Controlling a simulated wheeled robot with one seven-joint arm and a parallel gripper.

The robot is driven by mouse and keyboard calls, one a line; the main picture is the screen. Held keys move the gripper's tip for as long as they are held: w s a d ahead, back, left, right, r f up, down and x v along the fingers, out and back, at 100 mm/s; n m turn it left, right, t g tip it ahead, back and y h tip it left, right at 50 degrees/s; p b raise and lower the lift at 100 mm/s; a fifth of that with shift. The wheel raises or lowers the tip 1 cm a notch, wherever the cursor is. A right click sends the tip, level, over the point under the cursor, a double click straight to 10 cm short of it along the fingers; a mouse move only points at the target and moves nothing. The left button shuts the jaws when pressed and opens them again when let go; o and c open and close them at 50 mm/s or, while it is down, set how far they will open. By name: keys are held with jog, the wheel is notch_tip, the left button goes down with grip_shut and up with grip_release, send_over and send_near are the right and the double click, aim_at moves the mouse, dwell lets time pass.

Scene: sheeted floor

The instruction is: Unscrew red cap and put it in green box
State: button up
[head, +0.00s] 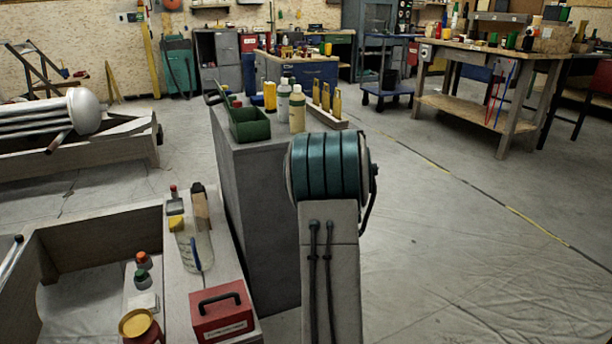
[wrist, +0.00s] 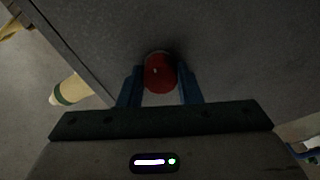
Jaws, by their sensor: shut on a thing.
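In the wrist view a round red cap (wrist: 158,73) sits between the two blue fingers of my gripper (wrist: 160,78). The fingers are shut on its sides. What is under the cap is hidden, so I cannot tell whether it is on a bottle. In the head view the green box (head: 250,125) is open-topped and stands on the near left part of the grey cabinet (head: 262,200). My arm stands in front at the middle of the head view, and my gripper cannot be made out there.
White bottles (head: 297,108), a yellow container (head: 270,97) and a rack of brass-coloured pieces (head: 326,98) stand right of the box. A red toolbox (head: 221,312) and several bottles are on the lower bench at left. The floor (head: 470,240) at right is clear.

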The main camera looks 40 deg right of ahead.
jog(key=n, duration=0.5)
jog(key=shift+n, duration=0.4)
jog(key=o, duration=1.2)
jog(key=shift+c, duration=1)
jog(key=m+p, duration=0.5)
jog(key=m, duration=1.4)
jog(key=shift+m, duration=0.3)
